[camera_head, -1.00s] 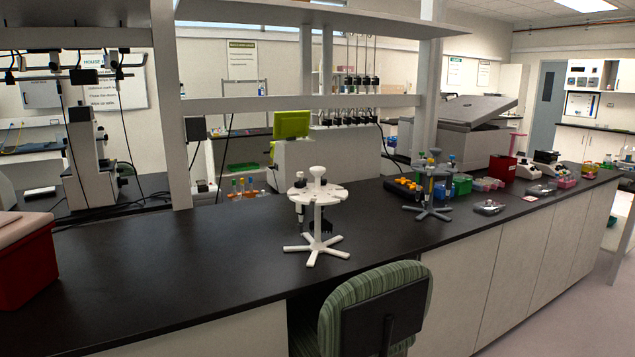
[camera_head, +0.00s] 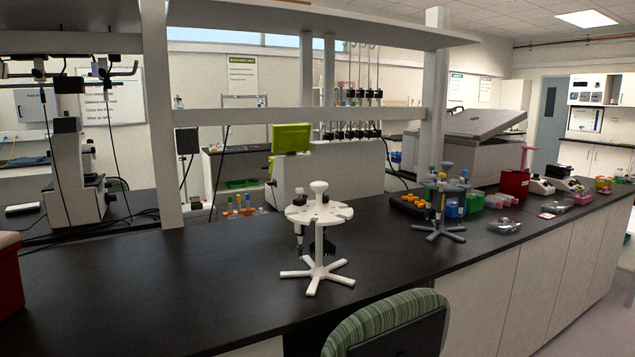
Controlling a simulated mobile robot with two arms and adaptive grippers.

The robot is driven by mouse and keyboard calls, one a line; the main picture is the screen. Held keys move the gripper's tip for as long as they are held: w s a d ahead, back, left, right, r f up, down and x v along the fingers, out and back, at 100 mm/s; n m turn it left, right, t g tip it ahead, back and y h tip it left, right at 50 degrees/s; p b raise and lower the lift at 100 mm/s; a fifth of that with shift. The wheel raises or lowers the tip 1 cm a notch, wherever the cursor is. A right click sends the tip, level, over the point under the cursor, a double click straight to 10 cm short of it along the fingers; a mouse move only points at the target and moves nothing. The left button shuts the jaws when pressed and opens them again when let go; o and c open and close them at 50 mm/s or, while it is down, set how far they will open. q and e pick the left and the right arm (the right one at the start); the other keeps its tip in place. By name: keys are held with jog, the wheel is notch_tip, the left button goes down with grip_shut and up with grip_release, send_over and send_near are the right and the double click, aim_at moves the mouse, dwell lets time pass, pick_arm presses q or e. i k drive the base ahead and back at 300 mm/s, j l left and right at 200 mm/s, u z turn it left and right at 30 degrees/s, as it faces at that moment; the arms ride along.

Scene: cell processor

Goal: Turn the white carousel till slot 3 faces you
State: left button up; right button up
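The white carousel (camera_head: 319,212) stands upright on the black bench, near the middle of the head view. It has a round slotted top with a knob, a central post and a star-shaped foot. A dark pipette (camera_head: 299,238) hangs at its left side, and another dark piece (camera_head: 328,243) hangs beside the post. Slot numbers are too small to read, so I cannot tell which slot faces me. Neither of my grippers is in view.
A green striped chair (camera_head: 385,322) stands at the bench's front edge, before the carousel. A grey carousel (camera_head: 440,212) with pipettes stands to the right. A red box (camera_head: 10,280) is at far left. The black bench top (camera_head: 170,285) is clear left of the white carousel.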

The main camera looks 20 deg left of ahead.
aim_at(332, 213)
jog(key=i+j, duration=0.3)
jog(key=i, duration=0.2)
jog(key=i+j, duration=0.3)
jog(key=i, duration=0.15)
